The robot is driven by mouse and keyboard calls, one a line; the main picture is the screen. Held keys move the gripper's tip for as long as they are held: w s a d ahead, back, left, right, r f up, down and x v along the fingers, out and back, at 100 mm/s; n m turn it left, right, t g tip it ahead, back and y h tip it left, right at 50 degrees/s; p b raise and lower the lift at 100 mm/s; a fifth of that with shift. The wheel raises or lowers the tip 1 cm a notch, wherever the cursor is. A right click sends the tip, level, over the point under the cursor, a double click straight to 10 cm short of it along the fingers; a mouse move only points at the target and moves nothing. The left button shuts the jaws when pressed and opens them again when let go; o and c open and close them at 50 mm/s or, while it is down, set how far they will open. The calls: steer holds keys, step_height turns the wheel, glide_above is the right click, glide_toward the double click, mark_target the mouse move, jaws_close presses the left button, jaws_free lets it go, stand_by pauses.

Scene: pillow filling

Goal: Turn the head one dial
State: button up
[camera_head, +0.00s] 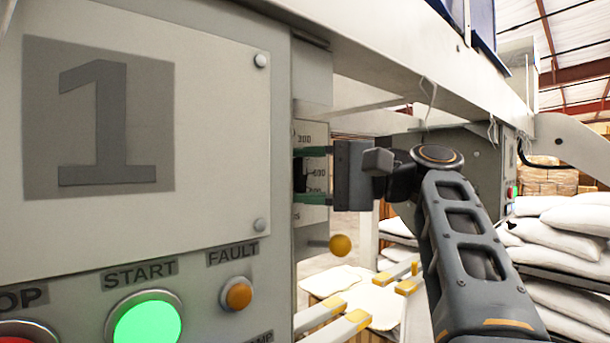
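The head one panel (200,230) fills the left side, with a large dark "1" on its front. On its narrow right side is a pale dial scale (311,138) marked with numbers such as 300 and 600. A dark dial knob (300,175) sits there, seen edge-on and partly hidden. My gripper (312,176) reaches in from the right with its green-edged fingers apart, one above and one below the knob. Whether the fingers press on the knob cannot be made out.
A lit green START button (147,322), an orange FAULT button (237,294) and a yellow ball-shaped knob (341,245) are below the dial. A pale beam (400,60) crosses overhead. White sacks (570,225) are stacked at right. Yellow-tipped bars (340,325) lie below.

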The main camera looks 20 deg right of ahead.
steer(key=o, duration=0.9)
steer(key=shift+b+v, duration=2)
steer(key=shift+v, duration=4.85)
steer(key=shift+d, duration=0.1)
